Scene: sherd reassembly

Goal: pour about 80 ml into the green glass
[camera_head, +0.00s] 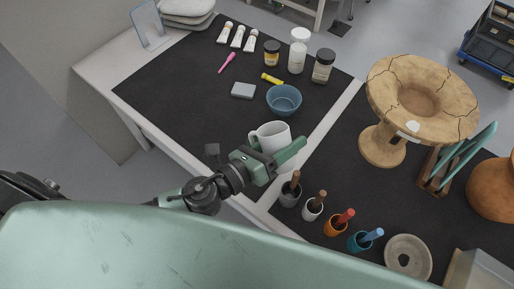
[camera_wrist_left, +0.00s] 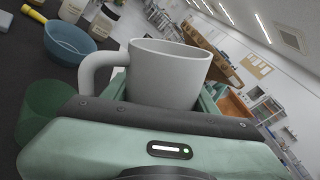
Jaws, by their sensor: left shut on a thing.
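A white mug (camera_head: 268,135) with a handle on its left is held by my left gripper (camera_head: 279,153) over the front part of the dark mat. The gripper is shut on the mug, which looks about upright. The mug (camera_wrist_left: 168,72) fills the middle of the left wrist view, between the green fingers; what is inside it does not show. A green see-through glass (camera_wrist_left: 42,108) stands at the left of the wrist view, beside the mug and apart from it, partly cut off by the gripper body. I cannot make out the glass in the head view. My right gripper is not in view.
A blue bowl (camera_head: 284,99) stands just behind the mug. Several small tool cups (camera_head: 335,225) stand at the front right. The mat's left part is clear.

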